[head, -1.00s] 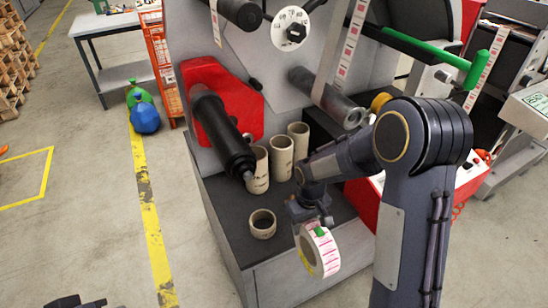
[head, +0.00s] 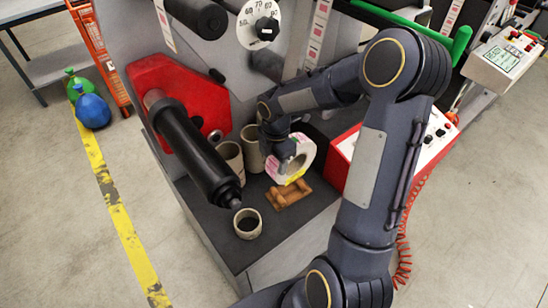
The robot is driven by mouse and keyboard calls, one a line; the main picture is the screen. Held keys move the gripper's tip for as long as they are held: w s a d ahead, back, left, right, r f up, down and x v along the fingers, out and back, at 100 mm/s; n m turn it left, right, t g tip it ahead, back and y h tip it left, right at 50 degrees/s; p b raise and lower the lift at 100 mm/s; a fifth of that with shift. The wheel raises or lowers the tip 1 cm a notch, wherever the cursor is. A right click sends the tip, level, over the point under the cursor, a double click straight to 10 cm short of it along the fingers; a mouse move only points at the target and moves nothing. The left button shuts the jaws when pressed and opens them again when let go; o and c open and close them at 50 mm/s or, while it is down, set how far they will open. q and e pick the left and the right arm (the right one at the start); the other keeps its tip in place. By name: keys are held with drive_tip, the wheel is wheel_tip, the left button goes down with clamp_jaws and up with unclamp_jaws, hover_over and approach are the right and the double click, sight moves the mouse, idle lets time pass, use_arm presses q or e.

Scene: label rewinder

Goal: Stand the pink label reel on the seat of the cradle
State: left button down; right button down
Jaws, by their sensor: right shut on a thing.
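The pink label reel (head: 308,157) is a white ring with pink and yellow marks on its rim. It is upright on edge, held by my right gripper (head: 289,158) at its upper left side. The gripper is shut on it, and the fingertips are partly hidden. The cradle (head: 288,195) is a small brown wooden piece on the dark machine ledge. The reel's lower edge is just above or at the cradle's back side; I cannot tell whether they touch. My left gripper is not in view.
Cardboard cores (head: 230,157) stand left of the reel, and a short core (head: 247,223) is near the ledge's (head: 262,252) front. A black roller (head: 190,150) juts out at left. A red control box (head: 345,160) is close on the right.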

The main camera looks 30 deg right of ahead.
drive_tip(key=shift+f+b, duration=2.8)
drive_tip(key=shift+f, duration=0.6)
drive_tip(key=shift+f+b, duration=0.75)
drive_tip(key=shift+f, duration=0.3)
drive_tip(key=c, duration=0.6)
unclamp_jaws()
drive_tip(key=shift+c, duration=0.2)
